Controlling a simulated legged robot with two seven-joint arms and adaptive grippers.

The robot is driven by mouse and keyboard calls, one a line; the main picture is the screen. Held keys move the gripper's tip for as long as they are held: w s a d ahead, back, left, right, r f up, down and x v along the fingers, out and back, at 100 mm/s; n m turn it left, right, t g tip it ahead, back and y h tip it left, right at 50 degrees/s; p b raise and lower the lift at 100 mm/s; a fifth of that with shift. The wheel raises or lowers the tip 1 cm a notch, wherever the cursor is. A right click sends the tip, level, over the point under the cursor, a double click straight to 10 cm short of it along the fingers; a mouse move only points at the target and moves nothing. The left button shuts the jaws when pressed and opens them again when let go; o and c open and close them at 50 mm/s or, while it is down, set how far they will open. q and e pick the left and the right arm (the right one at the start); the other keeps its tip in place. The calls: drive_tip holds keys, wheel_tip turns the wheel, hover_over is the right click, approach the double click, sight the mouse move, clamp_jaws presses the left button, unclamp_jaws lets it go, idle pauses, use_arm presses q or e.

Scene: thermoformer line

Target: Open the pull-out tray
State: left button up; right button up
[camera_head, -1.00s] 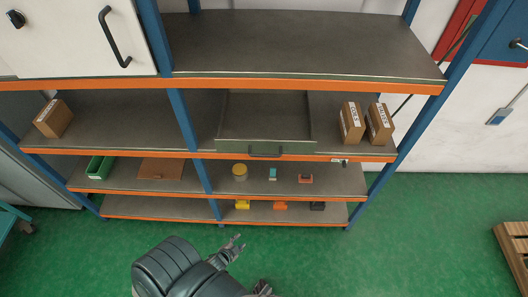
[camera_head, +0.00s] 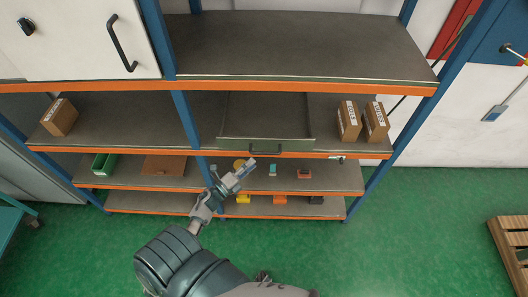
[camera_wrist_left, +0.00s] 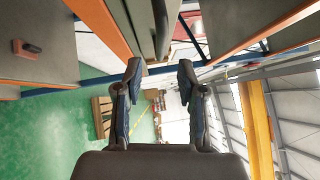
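The pull-out tray (camera_head: 266,146) is a grey-green shallow tray in the second shelf level. Its front lies near the orange shelf beam, and it looks pushed in. A dark bar handle (camera_head: 266,151) sits at the middle of its front. My left gripper (camera_head: 247,166) is just below and left of the handle, apparently not touching it. In the left wrist view its two fingers (camera_wrist_left: 160,72) are apart with nothing between them; a grey-green panel edge, likely the tray front, is beyond them. A small dark part at the bottom of the head view may be my right gripper; its fingers are not clear.
Cardboard boxes (camera_head: 348,121) stand right of the tray, another (camera_head: 60,117) far left. Orange beams (camera_head: 300,190) cross below. Green floor is free in front.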

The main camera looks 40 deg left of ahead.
sight(264, 153)
use_arm(q)
drive_tip(key=p+x, duration=0.1)
drive_tip(key=x, duration=0.7)
clamp_jaws()
